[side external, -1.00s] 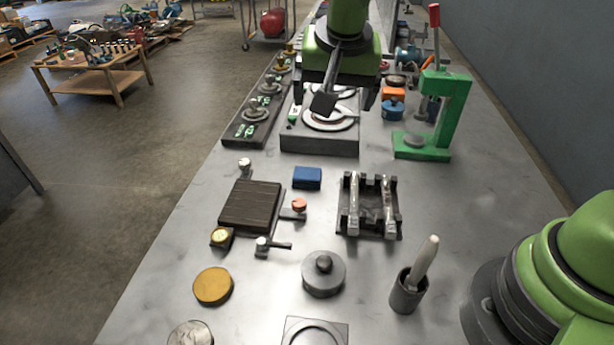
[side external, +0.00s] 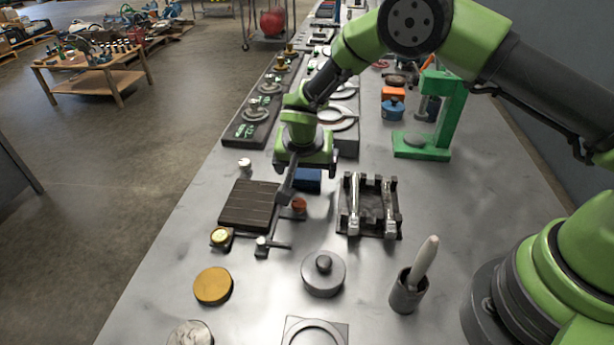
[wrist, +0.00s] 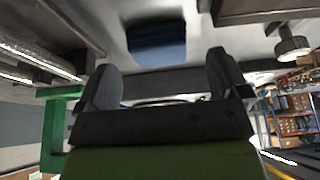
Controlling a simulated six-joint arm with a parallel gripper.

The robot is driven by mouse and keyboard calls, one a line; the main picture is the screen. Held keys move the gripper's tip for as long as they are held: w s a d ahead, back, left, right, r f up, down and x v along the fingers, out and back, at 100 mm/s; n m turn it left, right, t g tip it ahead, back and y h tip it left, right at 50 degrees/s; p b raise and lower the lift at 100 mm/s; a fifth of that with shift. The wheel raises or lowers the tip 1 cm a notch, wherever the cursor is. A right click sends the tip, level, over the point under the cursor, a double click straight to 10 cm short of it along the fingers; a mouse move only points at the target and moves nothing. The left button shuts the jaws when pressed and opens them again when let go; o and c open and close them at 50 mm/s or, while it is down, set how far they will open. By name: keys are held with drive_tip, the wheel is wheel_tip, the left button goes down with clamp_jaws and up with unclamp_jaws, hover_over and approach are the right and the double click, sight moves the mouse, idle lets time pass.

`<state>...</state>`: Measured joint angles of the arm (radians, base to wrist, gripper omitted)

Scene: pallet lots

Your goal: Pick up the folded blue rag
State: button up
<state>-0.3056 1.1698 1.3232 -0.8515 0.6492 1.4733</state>
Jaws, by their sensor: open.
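The folded blue rag (side external: 309,181) lies on the grey metal bench, between the dark slatted block and the black rack. My gripper (side external: 297,184) is in front of it in the side view and hides part of it. In the wrist view, the rag (wrist: 156,44) shows as a dark blue rectangle beyond the two fingertips, roughly centred between them. My gripper (wrist: 163,70) is open, with nothing between its fingers. I cannot tell its exact height above the rag.
The dark slatted block (side external: 248,205) stands left of the rag, with a small orange-topped part (side external: 299,204) nearby. The black rack (side external: 369,207) with metal bars stands to the right. A green press (side external: 436,120) is farther back. Bare bench lies between these items.

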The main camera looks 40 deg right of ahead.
sight(307, 174)
drive_tip(key=shift+x, duration=1.2)
drive_tip(key=c, duration=1.1)
drive_tip(key=shift+o, duration=0.2)
drive_tip(key=shift+r, duration=0.1)
wheel_tip(307, 174, up, 10)
drive_tip(key=shift+o, duration=1.1)
drive_tip(key=shift+s, duration=0.1)
drive_tip(key=shift+c, duration=0.5)
